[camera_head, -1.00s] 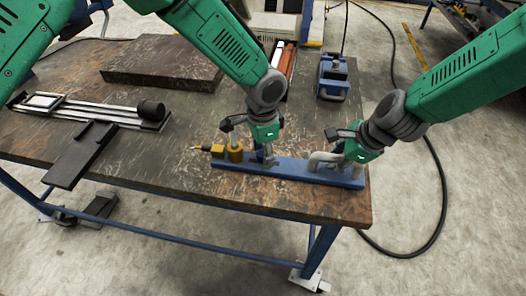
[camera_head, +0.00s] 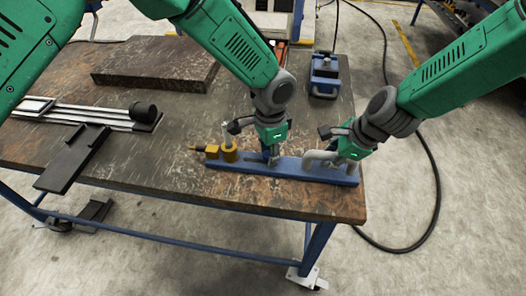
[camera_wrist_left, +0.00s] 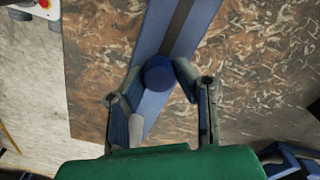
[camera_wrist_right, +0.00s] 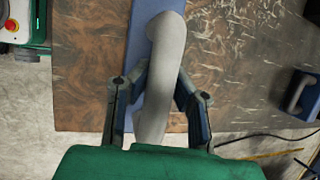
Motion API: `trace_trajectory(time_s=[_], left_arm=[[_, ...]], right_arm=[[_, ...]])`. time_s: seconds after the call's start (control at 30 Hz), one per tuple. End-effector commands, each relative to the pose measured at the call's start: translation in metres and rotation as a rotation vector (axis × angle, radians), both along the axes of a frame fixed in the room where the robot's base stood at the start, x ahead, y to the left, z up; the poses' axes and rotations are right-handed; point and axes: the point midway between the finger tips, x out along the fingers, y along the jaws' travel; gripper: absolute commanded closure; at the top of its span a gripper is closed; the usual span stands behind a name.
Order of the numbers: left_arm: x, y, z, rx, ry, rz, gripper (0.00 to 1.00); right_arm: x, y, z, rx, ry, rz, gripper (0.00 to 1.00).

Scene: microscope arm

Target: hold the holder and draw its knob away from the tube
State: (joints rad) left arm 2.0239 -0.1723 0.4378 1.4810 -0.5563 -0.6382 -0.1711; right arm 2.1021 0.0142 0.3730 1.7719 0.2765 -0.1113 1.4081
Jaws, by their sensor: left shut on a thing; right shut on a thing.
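The holder is a long blue bar (camera_head: 300,176) lying on the table near its front edge, with a dark slot along its middle. The knob, a dark blue cylinder (camera_wrist_left: 159,73), shows in the left wrist view between the fingers of my left gripper (camera_wrist_left: 160,78). That gripper is shut on it, some way right of the brass cylinder. My right gripper (camera_wrist_right: 158,85) is shut on the grey bent handle (camera_wrist_right: 166,45) at the bar's right end. The handle's top also shows in the head view (camera_head: 318,157).
The brown table (camera_head: 150,180) is bare around the bar. A dark slab (camera_head: 155,65) lies behind. A metal railed piece (camera_head: 85,115) and a black plate (camera_head: 72,160) lie at the left. A blue box-like device (camera_head: 323,78) stands at the back right.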

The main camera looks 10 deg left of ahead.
Motion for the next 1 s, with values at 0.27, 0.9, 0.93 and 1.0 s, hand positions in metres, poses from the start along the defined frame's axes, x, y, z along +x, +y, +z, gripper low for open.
trace_trajectory(time_s=[0.27,0.9,0.93,1.0], left_arm=[[0.000,-0.003,0.001,-0.007,-0.001,-0.001,0.54],[0.002,-0.002,0.070,-0.007,-0.004,0.000,0.54],[0.002,-0.002,0.077,-0.006,-0.004,0.000,0.54],[0.002,-0.002,0.090,-0.006,-0.003,-0.001,0.54]], right_arm=[[0.000,0.003,0.002,0.005,-0.001,0.003,1.00],[0.000,0.002,0.002,0.004,-0.002,0.000,1.00],[0.000,0.002,0.002,0.004,-0.002,0.000,1.00],[0.001,0.002,0.002,0.004,-0.002,0.000,1.00]])
